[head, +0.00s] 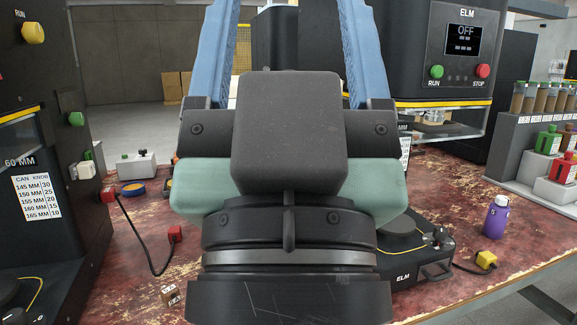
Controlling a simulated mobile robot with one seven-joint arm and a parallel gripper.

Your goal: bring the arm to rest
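My gripper (288,45) fills the middle of the head view, seen from behind. Its two blue fingers stand well apart at the top of the picture, and their tips run out of the frame. Background shows between the visible lengths of the fingers, with nothing held there. A dark block, pale green side pieces and a dark round wrist below them hide the middle of the bench. The rest of my arm is not clearly visible.
A reddish worn bench (135,245) lies below. A black machine (40,130) stands close at left, an ELM machine reading OFF (466,40) at back right. A low black ELM unit (425,262), purple bottle (497,216) and yellow plug (486,260) sit at right.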

